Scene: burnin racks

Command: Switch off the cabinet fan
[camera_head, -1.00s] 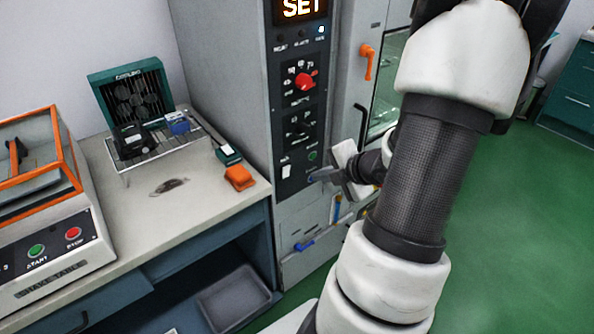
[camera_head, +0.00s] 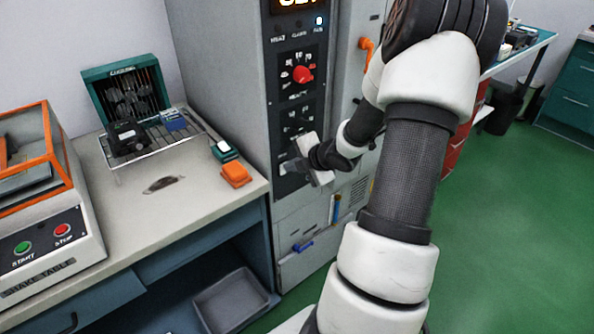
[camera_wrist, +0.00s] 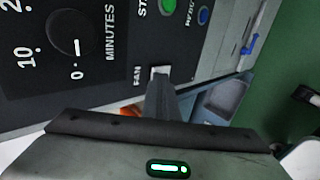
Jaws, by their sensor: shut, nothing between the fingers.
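The cabinet's black control panel (camera_head: 285,110) faces me in the head view. In the wrist view, a small white switch (camera_wrist: 160,71) sits beside the word FAN on that panel. My gripper (camera_wrist: 161,84) is shut and empty, with its tips right at the lower edge of the switch; I cannot tell whether they touch it. In the head view my gripper (camera_head: 286,168) is at the panel's lower part and hides the switch.
A red knob (camera_head: 303,74) sits higher on the panel. The wrist view shows the MINUTES dial (camera_wrist: 73,32), a green button (camera_wrist: 164,7) and a blue button (camera_wrist: 203,16) near the switch. A bench (camera_head: 190,205) stands left of the cabinet.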

